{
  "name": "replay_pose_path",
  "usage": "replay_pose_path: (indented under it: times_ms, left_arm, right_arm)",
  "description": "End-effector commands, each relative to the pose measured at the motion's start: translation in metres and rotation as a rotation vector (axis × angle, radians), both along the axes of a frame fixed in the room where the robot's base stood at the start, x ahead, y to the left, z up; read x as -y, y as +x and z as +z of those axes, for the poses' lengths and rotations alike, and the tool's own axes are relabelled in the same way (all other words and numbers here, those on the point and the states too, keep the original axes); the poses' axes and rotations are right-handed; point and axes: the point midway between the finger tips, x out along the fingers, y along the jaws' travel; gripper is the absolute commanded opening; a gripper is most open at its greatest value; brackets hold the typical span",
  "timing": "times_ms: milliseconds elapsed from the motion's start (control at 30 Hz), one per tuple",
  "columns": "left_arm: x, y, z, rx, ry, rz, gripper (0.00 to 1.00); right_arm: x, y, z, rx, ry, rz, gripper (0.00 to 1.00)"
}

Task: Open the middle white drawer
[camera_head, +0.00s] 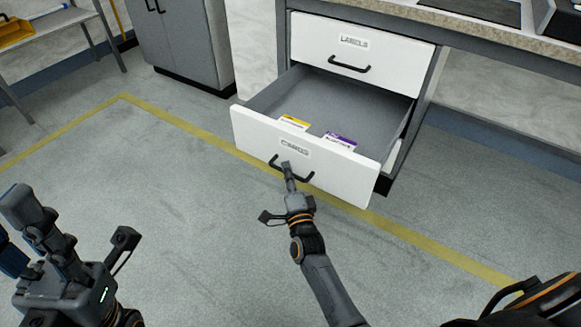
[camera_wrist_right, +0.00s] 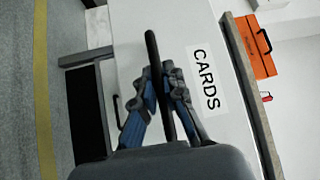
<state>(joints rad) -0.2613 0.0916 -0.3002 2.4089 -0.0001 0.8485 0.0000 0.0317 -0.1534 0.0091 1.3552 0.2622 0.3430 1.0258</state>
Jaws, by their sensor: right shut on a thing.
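The middle white drawer (camera_head: 335,178), labelled "CARDS", is pulled far out of the grey cabinet. Its black bar handle (camera_head: 305,178) is on the front, below the label. My right gripper (camera_head: 288,170) is at this handle. In the right wrist view the handle (camera_wrist_right: 152,50) runs between the two fingers of my right gripper (camera_wrist_right: 164,95), which is shut on it. A yellow-and-white card pack (camera_head: 294,122) and a purple-and-white one (camera_head: 340,140) lie inside the drawer. My left gripper (camera_head: 30,215) is at the lower left, away from the drawer; its finger opening is unclear.
The closed "LABELS" drawer (camera_head: 360,44) is above, under the speckled countertop (camera_head: 470,22). A grey cupboard (camera_head: 183,42) stands at the back left, beside a shelf (camera_head: 45,38) with a yellow tray. The floor in front is clear, with yellow line markings.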

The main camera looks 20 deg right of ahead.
Motion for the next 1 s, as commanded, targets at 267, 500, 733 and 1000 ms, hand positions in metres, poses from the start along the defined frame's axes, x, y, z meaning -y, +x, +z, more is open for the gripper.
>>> replay_pose_path:
  times_ms: [267,500,733,1000]
  left_arm:
    - [0.0,0.0,0.0,-0.001,0.0,0.0,0.4]
    - [0.0,0.0,0.0,-0.001,0.0,-0.001,0.4]
    - [0.0,0.0,0.0,0.002,0.0,0.001,0.4]
    - [0.0,0.0,0.0,0.001,0.0,0.0,0.4]
  right_arm:
    - [0.0,-0.001,-0.001,-0.002,0.0,-0.001,0.0]
    - [0.0,0.0,-0.001,-0.002,0.001,0.0,0.34]
    - [0.0,-0.002,-0.001,-0.001,0.001,0.0,0.34]
    - [-0.004,-0.04,-0.007,-0.004,0.002,0.0,0.34]
